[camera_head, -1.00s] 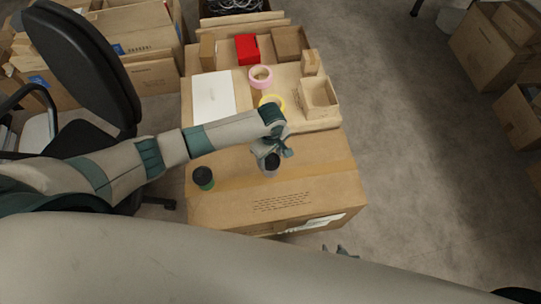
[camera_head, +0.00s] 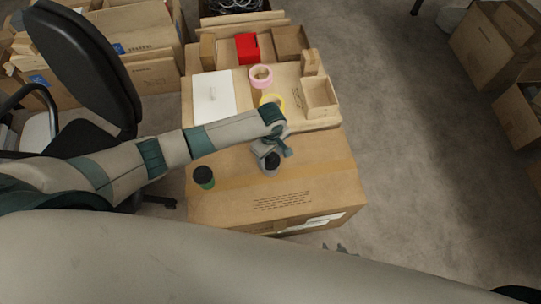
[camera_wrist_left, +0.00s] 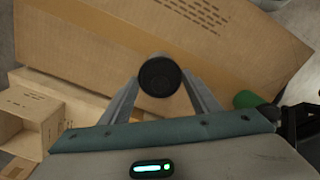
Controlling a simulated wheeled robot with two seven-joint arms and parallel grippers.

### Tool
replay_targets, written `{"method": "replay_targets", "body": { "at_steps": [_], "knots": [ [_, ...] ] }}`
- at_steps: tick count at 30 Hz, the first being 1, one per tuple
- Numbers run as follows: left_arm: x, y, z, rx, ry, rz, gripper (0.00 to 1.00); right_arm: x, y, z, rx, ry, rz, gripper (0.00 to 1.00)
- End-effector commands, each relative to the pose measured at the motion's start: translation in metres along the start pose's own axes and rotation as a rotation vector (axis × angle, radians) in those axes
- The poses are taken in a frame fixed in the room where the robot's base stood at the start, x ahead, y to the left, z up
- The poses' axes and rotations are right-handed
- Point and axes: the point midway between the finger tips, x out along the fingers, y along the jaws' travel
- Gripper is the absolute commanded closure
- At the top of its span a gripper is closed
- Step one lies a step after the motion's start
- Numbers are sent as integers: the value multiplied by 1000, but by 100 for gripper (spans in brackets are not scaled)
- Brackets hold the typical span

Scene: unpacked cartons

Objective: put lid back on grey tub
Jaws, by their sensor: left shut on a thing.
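The grey tub (camera_head: 271,171) stands upright near the middle of the large carton, with a black lid (camera_head: 272,159) at its top. I cannot tell whether the lid is fully seated. My left gripper (camera_head: 268,153) reaches down from behind and is shut on the lid.
A green tub (camera_head: 205,182) with a black lid stands left on the carton (camera_head: 235,215); it also shows in the wrist view (camera_wrist_left: 246,99). Behind are pink tape (camera_head: 260,74), yellow tape (camera_head: 272,100), an open small box (camera_head: 320,96) and a red box (camera_head: 247,48). The carton's front is clear.

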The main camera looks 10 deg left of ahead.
Motion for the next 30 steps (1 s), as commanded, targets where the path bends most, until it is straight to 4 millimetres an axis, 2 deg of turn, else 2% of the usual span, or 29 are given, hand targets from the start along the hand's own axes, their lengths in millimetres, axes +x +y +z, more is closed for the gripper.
{"method": "replay_targets", "body": {
  "at_steps": [28,29,30],
  "knots": [
    [0,0,0,0,-1,0,64,-7,0,-4,0,0,0,64],
    [0,0,0,0,-1,0,41,-7,0,-4,0,0,0,64],
    [0,0,0,0,-1,0,32,-7,0,-4,0,0,0,64]
  ]
}}
